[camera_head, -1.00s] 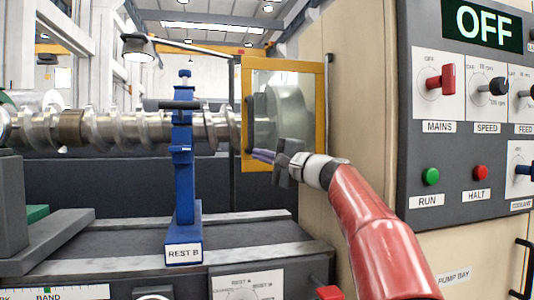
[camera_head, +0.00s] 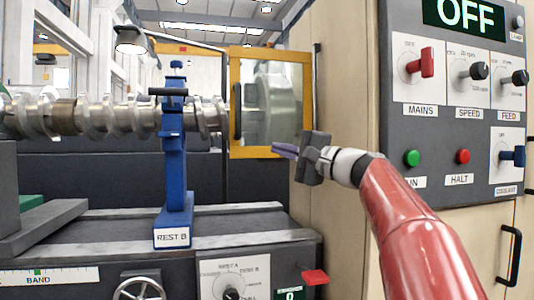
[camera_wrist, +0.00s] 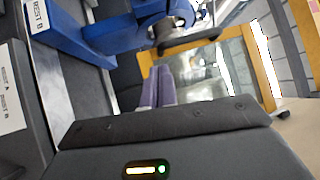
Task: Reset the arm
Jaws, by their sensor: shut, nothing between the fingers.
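My gripper (camera_head: 285,151) is at the end of my red arm in the head view, in front of the lower right part of the yellow-framed clear guard (camera_head: 233,155). Its purple fingers are shut together with nothing between them and point left. In the wrist view the fingers (camera_wrist: 158,85) lie side by side, pointing up the picture toward the guard (camera_wrist: 262,60). I cannot tell how far they are from it.
The blue rest labelled REST B (camera_head: 174,190) stands left of my gripper, under the metal shaft (camera_head: 105,116). The control panel (camera_head: 440,145), its display reading OFF, is at the right. A red lever (camera_head: 315,277) and handwheel (camera_head: 138,287) are below.

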